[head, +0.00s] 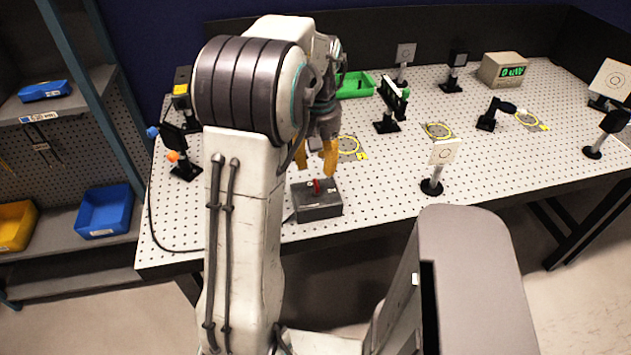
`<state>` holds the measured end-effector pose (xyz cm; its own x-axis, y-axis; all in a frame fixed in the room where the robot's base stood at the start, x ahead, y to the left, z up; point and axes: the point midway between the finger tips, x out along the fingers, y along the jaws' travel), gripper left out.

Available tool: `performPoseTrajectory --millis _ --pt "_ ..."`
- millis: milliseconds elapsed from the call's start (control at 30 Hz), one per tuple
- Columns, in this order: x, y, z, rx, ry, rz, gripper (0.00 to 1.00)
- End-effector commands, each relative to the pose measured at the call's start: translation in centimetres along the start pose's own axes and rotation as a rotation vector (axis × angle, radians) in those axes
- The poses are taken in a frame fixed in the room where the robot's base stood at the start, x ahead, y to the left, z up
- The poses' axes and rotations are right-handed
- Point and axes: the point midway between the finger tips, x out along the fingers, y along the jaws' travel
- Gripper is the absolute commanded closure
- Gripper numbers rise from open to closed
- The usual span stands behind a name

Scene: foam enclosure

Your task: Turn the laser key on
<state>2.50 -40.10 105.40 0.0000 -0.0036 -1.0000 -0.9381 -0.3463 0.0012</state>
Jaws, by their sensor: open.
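The laser key looks like a small red key (317,186) standing on top of a dark grey box (318,207). The box sits near the front edge of the perforated table. My gripper (316,165), with yellow-orange fingers, is open and points down just above the key. The fingertips look apart from the key, one to each side in the picture, though the exact gap is hard to judge. My arm hides part of the table left of the box.
The perforated table (390,185) holds several posts with optics, including a white square target (443,153) right of the box. A meter (503,70) with a green display and a green tray (355,85) stand at the back. Shelves with bins are at left.

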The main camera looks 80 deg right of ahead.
Motion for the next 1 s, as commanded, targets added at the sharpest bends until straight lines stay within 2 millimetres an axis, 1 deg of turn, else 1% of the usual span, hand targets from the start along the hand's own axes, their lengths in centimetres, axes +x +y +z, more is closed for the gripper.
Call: performPoseTrajectory --millis 167,500,600,800,1000 --pt "1.0 0.0 0.1 -0.031 -0.005 -0.002 0.59" --pt "5.1 -0.1 0.1 -0.032 -0.005 -0.002 0.59" --pt "6.1 0.0 0.1 -0.032 -0.004 -0.002 0.59" --pt "7.2 0.0 0.1 -0.031 -0.003 -0.002 0.59" --pt "7.4 0.0 0.1 -0.031 -0.002 -0.001 0.59"
